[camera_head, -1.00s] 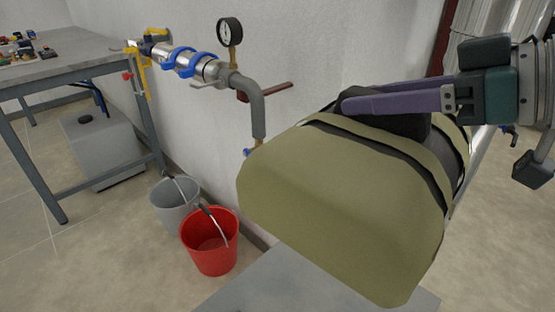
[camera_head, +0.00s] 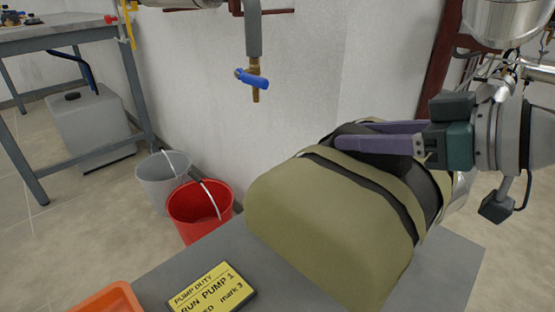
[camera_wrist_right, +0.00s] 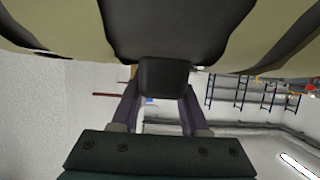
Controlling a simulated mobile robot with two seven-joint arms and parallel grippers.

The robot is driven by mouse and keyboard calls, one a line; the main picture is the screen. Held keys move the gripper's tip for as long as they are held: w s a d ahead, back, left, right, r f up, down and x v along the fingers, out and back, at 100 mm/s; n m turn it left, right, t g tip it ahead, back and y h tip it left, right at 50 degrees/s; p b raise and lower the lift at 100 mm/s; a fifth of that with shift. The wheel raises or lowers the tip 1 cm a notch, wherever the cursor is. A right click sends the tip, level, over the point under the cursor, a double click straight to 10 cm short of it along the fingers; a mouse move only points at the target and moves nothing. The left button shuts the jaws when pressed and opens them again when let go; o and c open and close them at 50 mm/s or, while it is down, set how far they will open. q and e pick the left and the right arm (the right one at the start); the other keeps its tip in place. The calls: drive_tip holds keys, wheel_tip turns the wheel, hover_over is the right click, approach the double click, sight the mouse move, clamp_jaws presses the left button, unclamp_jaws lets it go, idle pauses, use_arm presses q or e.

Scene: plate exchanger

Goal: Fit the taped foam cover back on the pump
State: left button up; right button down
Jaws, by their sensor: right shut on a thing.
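The olive foam cover (camera_head: 310,215) with black straps is tilted above a grey surface (camera_head: 455,258) at the lower right of the head view. My right gripper (camera_head: 350,134) is shut on a black grip on top of the cover. In the right wrist view, my right gripper (camera_wrist_right: 160,88) has its two purple fingers on either side of this black block (camera_wrist_right: 163,76), with the cover (camera_wrist_right: 60,28) beyond. A silver part shows at the cover's right end; I cannot tell if it is the pump. Whether the cover touches the surface is hidden. My left gripper is not in view.
A yellow "RUN PUMP 1" sign (camera_head: 212,288) and an orange tray (camera_head: 100,300) are at the front left. A red bucket (camera_head: 200,210) and a grey bucket (camera_head: 163,178) stand on the floor. A blue-handled tap (camera_head: 253,78) hangs from the wall pipe.

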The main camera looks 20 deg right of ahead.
sight(360, 169)
wheel_tip(360, 169, down, 5)
drive_tip(key=shift+f+b, duration=0.1)
drive_tip(key=shift+b, duration=0.9)
use_arm(q)
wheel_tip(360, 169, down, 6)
drive_tip(key=b, duration=0.2)
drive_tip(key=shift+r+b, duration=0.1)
drive_tip(key=shift+b, duration=0.2)
use_arm(e)
wheel_tip(360, 169, down, 4)
drive_tip(key=shift+r, duration=0.1)
drive_tip(key=c, duration=0.9)
unclamp_jaws()
drive_tip(key=o, duration=0.5)
